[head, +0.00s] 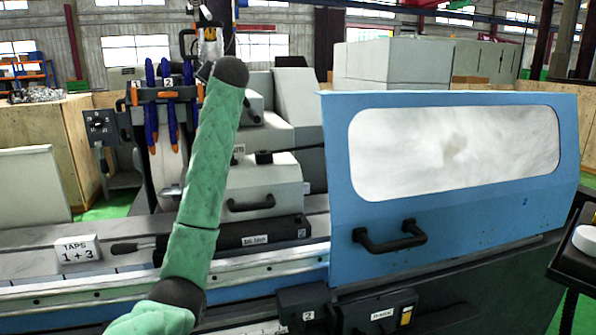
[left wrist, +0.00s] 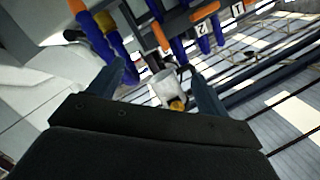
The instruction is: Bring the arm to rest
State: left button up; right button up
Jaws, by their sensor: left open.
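My left arm in its green quilted sleeve (head: 202,175) rises from the bottom of the head view, in front of the grinder. Its dark wrist joint (head: 231,71) is at the top, right of the rack of blue hoses. The gripper itself is mostly hidden there. In the left wrist view my left gripper (left wrist: 158,72) has its two dark fingers spread apart. A pale, translucent piece with a yellow part (left wrist: 172,92) shows between the fingers; I cannot tell how far off it is. Nothing is clearly held. My right arm is not in view.
Blue hoses with orange ends (head: 152,110) hang on a rack marked 1 and 2, close to my left wrist. The grinder's blue door (head: 460,220) with a window and black handle stands right. A "TAPS 1 + 3" sign (head: 77,249) sits on the bed at left.

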pick_arm(q)
jog(key=s+d+f+n+h, duration=0.1)
jog(key=s+d+f+h, duration=0.25)
jog(key=s, duration=0.45)
jog(key=s+d+f+g+h, duration=0.1)
jog(key=s+d+f+h, duration=0.1)
jog(key=s+f, duration=0.9)
jog(key=s+d+f+g+h, duration=0.15)
jog(key=s+f, duration=0.35)
jog(key=f, duration=1.1)
jog(key=s+d+f+g+h, duration=0.2)
jog(key=s+f, duration=0.6)
jog(key=f, duration=0.6)
jog(key=s+f+g, duration=0.4)
jog(key=s+f, duration=1.1)
jog(key=s, duration=0.3)
jog(key=s+f+g, duration=0.4)
jog(key=s+f, duration=1.2)
jog(key=s, duration=0.3)
jog(key=shift+a+f, duration=0.15)
jog(key=shift+a, duration=0.1)
